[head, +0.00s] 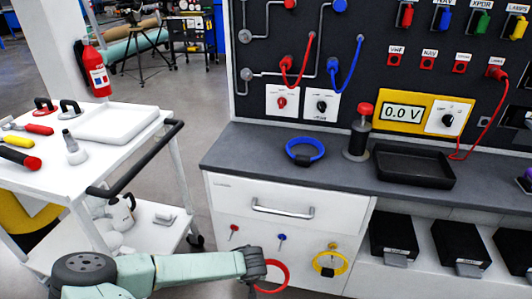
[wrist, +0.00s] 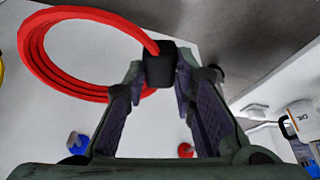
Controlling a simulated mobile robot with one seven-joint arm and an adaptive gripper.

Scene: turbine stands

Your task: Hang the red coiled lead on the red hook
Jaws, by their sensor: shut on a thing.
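The red coiled lead (head: 285,271) has a black block on its ring. My gripper (head: 257,272) is shut on that block, with the ring hanging out to the right in front of the white cabinet. In the wrist view my gripper (wrist: 160,85) pinches the block and the red lead (wrist: 60,85) loops to the upper left. The red hook (head: 234,228) is on the cabinet front, left of the blue hook (head: 282,237). The gripper and lead appear below both. The red hook (wrist: 185,150) also shows in the wrist view, apart from the lead.
A yellow coiled lead (head: 343,263) hangs on the yellow hook at the right. A blue coiled lead (head: 305,141) lies on the dark worktop (head: 240,150). A drawer handle (head: 282,209) sticks out above the hooks. A white trolley (head: 140,165) stands at the left.

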